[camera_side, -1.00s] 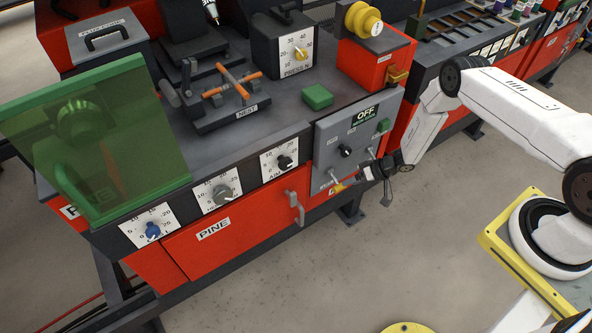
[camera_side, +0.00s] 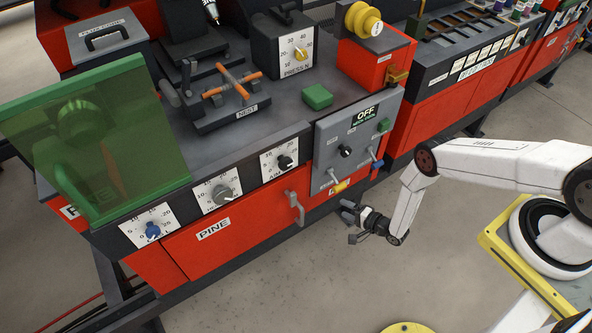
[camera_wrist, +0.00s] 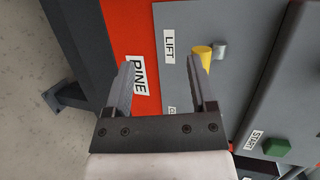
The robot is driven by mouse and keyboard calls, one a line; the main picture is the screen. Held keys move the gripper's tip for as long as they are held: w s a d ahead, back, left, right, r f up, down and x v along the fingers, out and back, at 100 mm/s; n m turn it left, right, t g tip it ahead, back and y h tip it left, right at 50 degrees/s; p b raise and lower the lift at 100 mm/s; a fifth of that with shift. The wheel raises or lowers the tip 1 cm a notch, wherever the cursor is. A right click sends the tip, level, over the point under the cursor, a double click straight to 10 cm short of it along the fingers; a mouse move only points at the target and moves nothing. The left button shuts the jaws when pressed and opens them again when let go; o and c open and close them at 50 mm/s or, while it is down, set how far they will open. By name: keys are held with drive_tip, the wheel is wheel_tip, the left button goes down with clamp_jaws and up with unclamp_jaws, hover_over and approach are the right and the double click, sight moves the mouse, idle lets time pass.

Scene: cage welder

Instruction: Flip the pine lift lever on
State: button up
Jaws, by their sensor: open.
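The pine lift lever (camera_wrist: 202,52) has a yellow tip and a grey mount, beside a LIFT label (camera_wrist: 170,45) on the grey panel (camera_wrist: 230,80). In the side view the yellow lever (camera_side: 340,186) sits at the panel's lower edge, its tip hanging below its pivot. My gripper (camera_side: 347,216) is just below and in front of it, apart from it in this view. In the wrist view my gripper (camera_wrist: 160,64) is open with nothing between its fingers. The right finger appears close to the yellow tip; contact cannot be told.
A second lever with a blue tip (camera_side: 377,163) is right of the yellow one. The panel also carries a black knob (camera_side: 345,151), an OFF sign (camera_side: 365,113) and a green button (camera_side: 383,125). A drawer handle (camera_side: 296,208) juts out to the left. Open floor lies below.

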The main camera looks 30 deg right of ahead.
sight(342, 184)
drive_tip(key=s+d+f+m+t+h, duration=0.1)
drive_tip(key=s+d+m+t+h, duration=0.1)
drive_tip(key=s+m+h, duration=0.15)
drive_tip(key=w+r, duration=0.1)
drive_tip(key=r+t, duration=0.1)
drive_tip(key=w+r+t, duration=0.1)
drive_tip(key=shift+w+d+r+n+h, duration=0.35)
drive_tip(key=shift+d, duration=0.05)
drive_tip(key=shift+w+r, duration=0.15)
drive_tip(key=shift+w, duration=1.8)
drive_tip(key=shift+w+r, duration=0.1)
drive_tip(key=shift+w, duration=1.8)
drive_tip(key=shift+c, duration=0.3)
clamp_jaws()
